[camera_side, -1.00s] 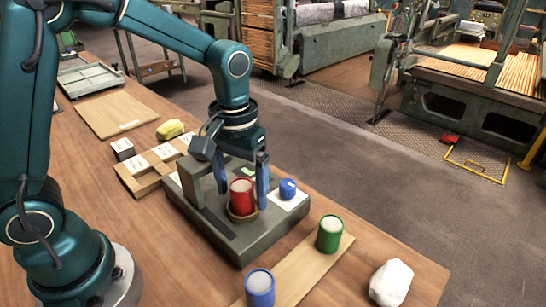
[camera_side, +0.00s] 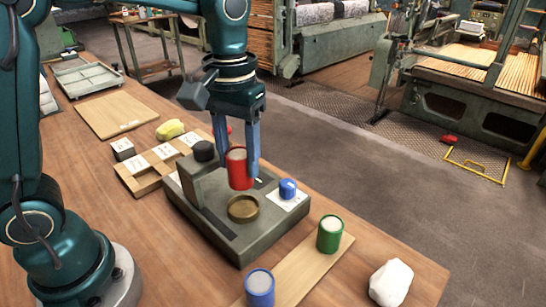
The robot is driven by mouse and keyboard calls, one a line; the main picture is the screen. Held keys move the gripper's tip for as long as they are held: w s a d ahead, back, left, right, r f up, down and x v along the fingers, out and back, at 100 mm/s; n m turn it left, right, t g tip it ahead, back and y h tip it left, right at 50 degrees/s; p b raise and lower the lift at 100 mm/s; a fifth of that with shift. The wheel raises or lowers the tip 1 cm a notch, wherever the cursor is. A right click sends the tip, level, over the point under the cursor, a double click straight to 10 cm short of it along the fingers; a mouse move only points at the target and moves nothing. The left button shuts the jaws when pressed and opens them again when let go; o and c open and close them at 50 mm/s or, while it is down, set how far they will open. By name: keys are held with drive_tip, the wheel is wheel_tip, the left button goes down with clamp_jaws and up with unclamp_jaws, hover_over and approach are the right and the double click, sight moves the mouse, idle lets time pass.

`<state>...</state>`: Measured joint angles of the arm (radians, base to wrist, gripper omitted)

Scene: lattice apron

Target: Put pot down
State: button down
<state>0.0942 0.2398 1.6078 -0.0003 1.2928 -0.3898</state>
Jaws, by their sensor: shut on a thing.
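The red pot (camera_side: 238,172) is a cylinder with a pale top. My gripper (camera_side: 239,165) is shut on it, with one blue finger on each side. The pot is upright and held in the air above the grey-green stand (camera_side: 235,240). A round brass-coloured dish (camera_side: 243,208) sits empty on that stand, just below the pot and apart from it. The green pot (camera_side: 330,234) and the blue pot (camera_side: 260,287) stand on a wooden strip (camera_side: 300,271) at the front.
A small blue piece (camera_side: 288,187) sits on a white card on the stand, and a dark knob (camera_side: 203,151) rises at its back. A white lump (camera_side: 391,282) lies at front right. A board (camera_side: 115,115) lies behind.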

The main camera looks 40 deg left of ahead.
wheel_tip(320, 180, up, 2)
drive_tip(key=shift+r, duration=0.25)
drive_tip(key=shift+w+d, duration=0.1)
drive_tip(key=shift+d, duration=0.1)
drive_tip(key=d+f, duration=0.3)
drive_tip(key=d, duration=0.1)
drive_tip(key=d+f, duration=0.3)
drive_tip(key=d, duration=0.2)
drive_tip(key=d+f, duration=0.3)
drive_tip(key=d, duration=0.1)
drive_tip(key=shift+s+d+f, duration=0.1)
drive_tip(key=shift+s+d, duration=0.1)
drive_tip(key=shift+s, duration=0.15)
drive_tip(key=shift+d+f, duration=0.1)
drive_tip(key=shift+f, duration=1.95)
drive_tip(key=shift+f, duration=0.15)
drive_tip(key=shift+c, duration=1.5)
unclamp_jaws()
